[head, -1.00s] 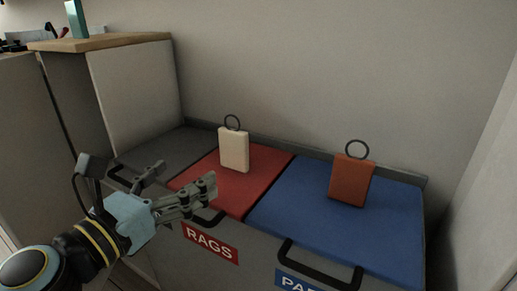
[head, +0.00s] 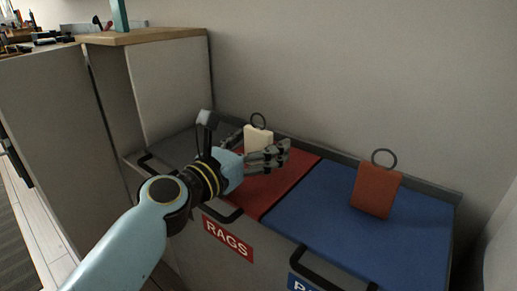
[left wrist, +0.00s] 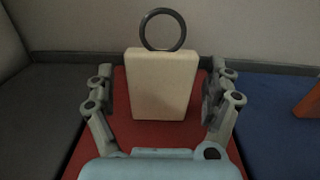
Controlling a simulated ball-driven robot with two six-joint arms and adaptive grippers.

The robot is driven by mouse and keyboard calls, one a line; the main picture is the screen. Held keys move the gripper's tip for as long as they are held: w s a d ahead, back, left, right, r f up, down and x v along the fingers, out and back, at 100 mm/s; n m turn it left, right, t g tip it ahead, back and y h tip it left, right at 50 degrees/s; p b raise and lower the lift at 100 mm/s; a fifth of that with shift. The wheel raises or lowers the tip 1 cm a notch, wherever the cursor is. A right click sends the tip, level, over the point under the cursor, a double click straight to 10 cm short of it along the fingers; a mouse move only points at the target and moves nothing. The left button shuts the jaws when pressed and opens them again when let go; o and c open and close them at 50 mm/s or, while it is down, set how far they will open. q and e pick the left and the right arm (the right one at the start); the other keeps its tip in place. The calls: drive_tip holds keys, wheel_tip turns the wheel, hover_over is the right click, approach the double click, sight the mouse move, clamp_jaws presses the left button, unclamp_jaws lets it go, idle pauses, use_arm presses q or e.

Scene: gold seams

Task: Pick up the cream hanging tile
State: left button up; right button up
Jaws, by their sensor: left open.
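The cream hanging tile (head: 259,138) stands upright on the red lid marked RAGS, with a dark ring on its top. In the left wrist view the tile (left wrist: 162,85) is centred between the fingers of my left gripper (left wrist: 161,100). The gripper is open, one finger on each side, with a gap visible on both sides of the tile. In the head view my left gripper (head: 258,148) hides the tile's lower part. My right gripper is not in view.
A rust-brown tile (head: 376,190) with a ring stands on the blue lid (head: 330,225) to the right. A grey lid (head: 170,152) is on the left. A wall rises behind the lids. A wooden-topped cabinet (head: 150,36) stands at the left. Black handles jut from the bin fronts.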

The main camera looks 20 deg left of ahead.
use_arm(q)
drive_tip(key=shift+c, duration=0.4)
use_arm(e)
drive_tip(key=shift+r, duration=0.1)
use_arm(q)
drive_tip(key=c, duration=1.3)
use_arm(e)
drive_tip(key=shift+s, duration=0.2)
use_arm(q)
drive_tip(key=shift+o, duration=0.2)
drive_tip(key=shift+r, duration=0.1)
wheel_tip(320, 180, up, 5)
drive_tip(key=p, duration=0.4)
wheel_tip(320, 180, up, 4)
drive_tip(key=p, duration=0.4)
drive_tip(key=shift+r, duration=0.45)
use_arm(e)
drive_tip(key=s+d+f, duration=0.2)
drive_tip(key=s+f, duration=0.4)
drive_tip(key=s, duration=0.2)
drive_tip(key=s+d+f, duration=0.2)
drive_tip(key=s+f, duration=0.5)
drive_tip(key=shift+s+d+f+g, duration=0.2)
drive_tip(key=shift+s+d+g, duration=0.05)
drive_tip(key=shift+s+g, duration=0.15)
